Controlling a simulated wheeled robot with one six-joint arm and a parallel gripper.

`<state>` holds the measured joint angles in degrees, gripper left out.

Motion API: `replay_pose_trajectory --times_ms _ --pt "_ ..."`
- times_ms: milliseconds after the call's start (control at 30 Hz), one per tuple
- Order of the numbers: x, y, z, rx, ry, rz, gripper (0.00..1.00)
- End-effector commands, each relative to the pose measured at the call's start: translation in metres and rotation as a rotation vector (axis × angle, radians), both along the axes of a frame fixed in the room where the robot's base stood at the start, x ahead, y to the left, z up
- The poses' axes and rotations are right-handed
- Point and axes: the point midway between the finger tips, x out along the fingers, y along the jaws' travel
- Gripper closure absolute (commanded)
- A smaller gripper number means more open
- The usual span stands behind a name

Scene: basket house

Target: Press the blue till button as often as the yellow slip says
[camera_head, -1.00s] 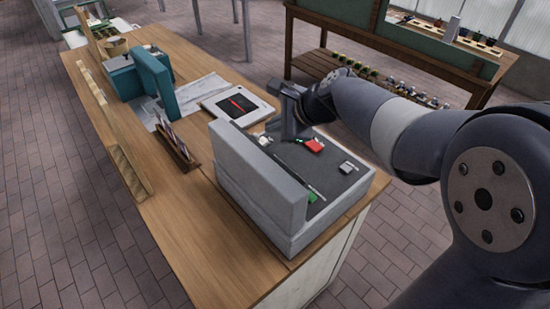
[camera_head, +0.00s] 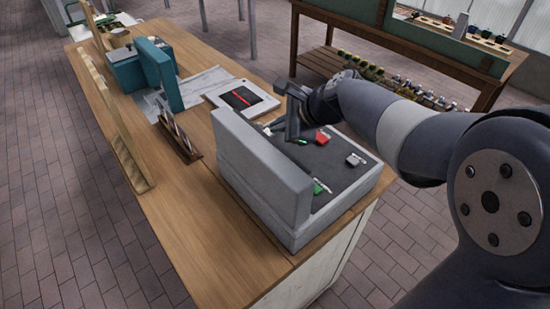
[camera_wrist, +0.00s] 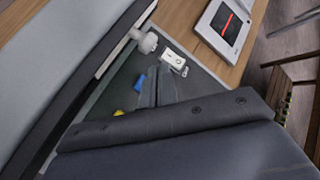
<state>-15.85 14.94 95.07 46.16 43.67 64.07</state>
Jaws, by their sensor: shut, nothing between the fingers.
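My gripper (camera_head: 292,134) is shut and empty, low over the dark bed of an open grey case (camera_head: 265,160). In the wrist view its fingers (camera_wrist: 155,88) point into the same bed. A small blue piece (camera_wrist: 139,82) lies just left of the fingers, with a small yellow piece (camera_wrist: 118,112) farther down. I cannot tell whether the blue piece is the till button or the yellow one the slip. A teal machine (camera_head: 168,75) with an upright panel stands on the counter at the back left. I can read no number on any slip.
The bed also holds a red piece (camera_head: 322,138), a green piece (camera_head: 318,187) and a white one (camera_head: 355,159). A white tablet with a red line (camera_head: 245,99) lies behind the case. Wooden racks stand along the left. The front-left counter (camera_head: 200,235) is clear.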

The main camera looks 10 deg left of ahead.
Motion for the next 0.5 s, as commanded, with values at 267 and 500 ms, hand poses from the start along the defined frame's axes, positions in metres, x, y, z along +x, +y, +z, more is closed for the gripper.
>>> replay_pose_trajectory --times_ms 267,500 --pt "0.0 0.0 -0.043 0.0 0.001 -0.001 1.0" --pt "0.0 0.0 -0.054 0.0 -0.001 -0.001 1.0"
